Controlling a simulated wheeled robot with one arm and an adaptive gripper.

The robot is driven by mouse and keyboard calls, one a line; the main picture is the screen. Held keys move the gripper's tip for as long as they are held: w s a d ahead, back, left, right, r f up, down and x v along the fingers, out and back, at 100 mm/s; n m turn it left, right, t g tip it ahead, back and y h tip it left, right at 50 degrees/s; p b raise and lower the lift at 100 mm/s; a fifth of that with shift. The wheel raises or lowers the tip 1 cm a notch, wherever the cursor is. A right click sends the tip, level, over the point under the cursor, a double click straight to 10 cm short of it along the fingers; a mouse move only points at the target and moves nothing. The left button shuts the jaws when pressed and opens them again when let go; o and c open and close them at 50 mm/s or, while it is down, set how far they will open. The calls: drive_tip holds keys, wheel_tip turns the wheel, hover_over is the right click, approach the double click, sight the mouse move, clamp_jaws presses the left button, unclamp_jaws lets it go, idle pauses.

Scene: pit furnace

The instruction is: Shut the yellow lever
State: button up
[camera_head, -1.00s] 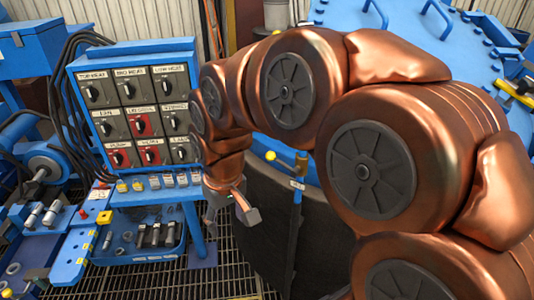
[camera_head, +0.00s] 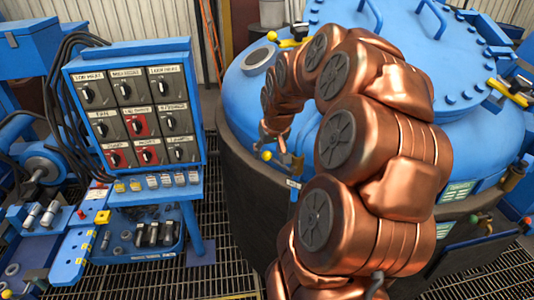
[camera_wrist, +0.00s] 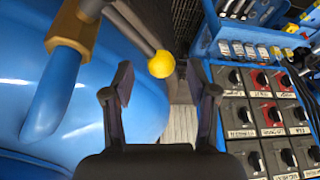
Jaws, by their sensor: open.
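A lever with a yellow ball end (camera_wrist: 161,64) and a dark shaft runs from a brass fitting (camera_wrist: 72,30) on a blue pipe (camera_wrist: 50,95) in the wrist view. The ball also shows in the head view (camera_head: 266,155) at the furnace's near left side. My gripper (camera_wrist: 160,78) is open. The ball appears in line with the gap between its fingertips; whether it is between them or just beyond, I cannot tell. In the head view my gripper (camera_head: 276,144) is right by the ball, and my arm hides part of the furnace.
The blue furnace (camera_head: 240,98) fills the middle and right, with yellow-handled clamps (camera_head: 512,92) at its rim. A blue control panel (camera_head: 132,105) with several rotary switches stands left, above a tool tray (camera_head: 140,235).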

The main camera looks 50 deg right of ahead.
sight(268, 153)
drive_tip(key=shift+p+x, duration=0.35)
drive_tip(key=shift+x, duration=1.25)
clamp_jaws()
